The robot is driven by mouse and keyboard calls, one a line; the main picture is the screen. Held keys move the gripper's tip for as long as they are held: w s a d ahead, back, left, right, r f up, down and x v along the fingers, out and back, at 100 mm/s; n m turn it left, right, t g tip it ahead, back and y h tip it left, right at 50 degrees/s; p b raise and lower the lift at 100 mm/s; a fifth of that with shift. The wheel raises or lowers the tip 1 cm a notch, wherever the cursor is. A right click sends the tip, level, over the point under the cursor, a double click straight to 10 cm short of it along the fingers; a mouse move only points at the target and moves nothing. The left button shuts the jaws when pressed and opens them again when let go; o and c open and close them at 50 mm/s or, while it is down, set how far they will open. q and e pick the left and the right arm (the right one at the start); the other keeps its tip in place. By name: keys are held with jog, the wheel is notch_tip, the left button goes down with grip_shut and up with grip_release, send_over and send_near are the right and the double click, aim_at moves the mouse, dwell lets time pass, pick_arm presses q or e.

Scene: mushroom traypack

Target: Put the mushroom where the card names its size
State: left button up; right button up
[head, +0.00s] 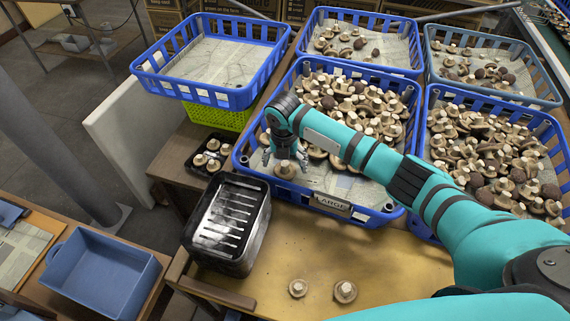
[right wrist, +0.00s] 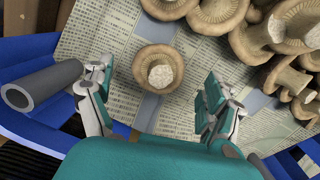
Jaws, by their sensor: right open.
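My right gripper (head: 285,157) is open inside the near-left corner of the blue crate (head: 385,216) whose card (head: 330,203) reads LARGE. A pale brown mushroom (head: 286,170) lies stem up on the newspaper just below the fingers. In the right wrist view the mushroom (right wrist: 158,70) shows between the two spread fingers (right wrist: 158,80), with gaps on both sides. Many other mushrooms (head: 375,105) are heaped farther back in this crate. Two loose mushrooms lie on the table front, one at left (head: 298,288) and one at right (head: 345,291). My left gripper is out of view.
A black tray stack (head: 228,250) stands left of the LARGE crate, beside a small black tray of mushrooms (head: 212,158). An empty newspaper-lined blue crate (head: 215,95) sits on a green one (head: 215,117). More mushroom crates stand right and behind. A blue bin (head: 100,280) is at lower left.

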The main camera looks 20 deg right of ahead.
notch_tip(320, 180, up, 10)
jog(key=s, duration=0.1)
jog(key=shift+a+r, duration=0.15)
jog(key=shift+a, duration=0.1)
jog(key=shift+s, duration=0.1)
